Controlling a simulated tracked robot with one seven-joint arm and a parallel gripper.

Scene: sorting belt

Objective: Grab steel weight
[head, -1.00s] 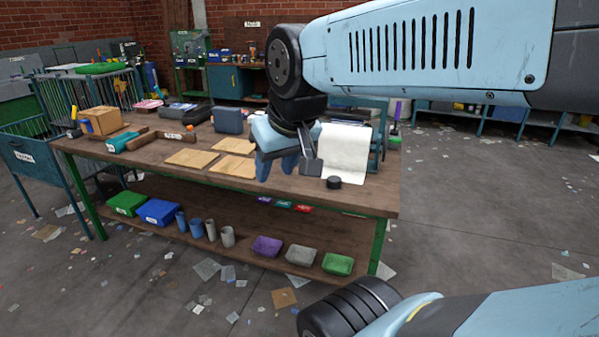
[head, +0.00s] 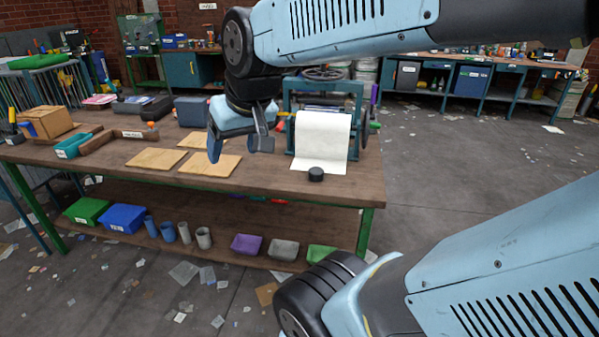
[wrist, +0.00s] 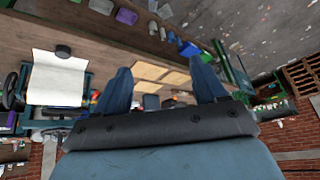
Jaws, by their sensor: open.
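A small dark round piece, which looks like the steel weight (head: 316,174), sits on the lower end of a white paper sheet (head: 322,137) near the table's front edge. In the wrist view the weight (wrist: 63,51) is at the upper left, outside the fingers. My gripper (head: 217,150) hangs over the table, up and to the left of the weight and clear of it. In the wrist view my gripper's (wrist: 162,80) two blue fingers are spread, with nothing held between them.
The paper comes from a blue-green frame (head: 368,118) just behind the weight. Flat cardboard pieces (head: 210,165) lie to the left on the wooden table (head: 270,187). A box (head: 45,122) stands at the far left. A lower shelf holds bins and cups. Open floor lies to the right.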

